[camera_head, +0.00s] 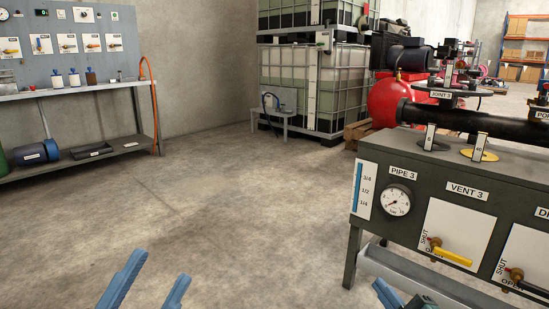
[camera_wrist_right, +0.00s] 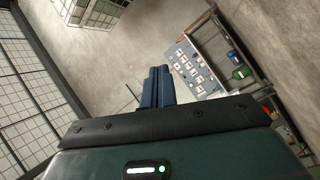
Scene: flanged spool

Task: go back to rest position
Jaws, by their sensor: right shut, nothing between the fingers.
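My left gripper (camera_head: 148,286) shows at the bottom of the head view, its two blue fingers apart with nothing between them. My right gripper (camera_head: 387,294) just enters the head view at the bottom, beside the front of the grey bench and partly cut off. In the right wrist view my right gripper (camera_wrist_right: 157,85) has its two blue fingers together and empty. The black flanged spool (camera_head: 462,118) lies on top of the bench at the right, apart from both grippers.
The grey bench (camera_head: 452,163) carries a gauge (camera_head: 397,200) and a yellow valve handle (camera_head: 452,256) on its front. A shelf table (camera_head: 75,92) stands left. Caged tanks (camera_head: 312,85) and a red tank (camera_head: 390,103) stand behind. The concrete floor (camera_head: 215,195) between is clear.

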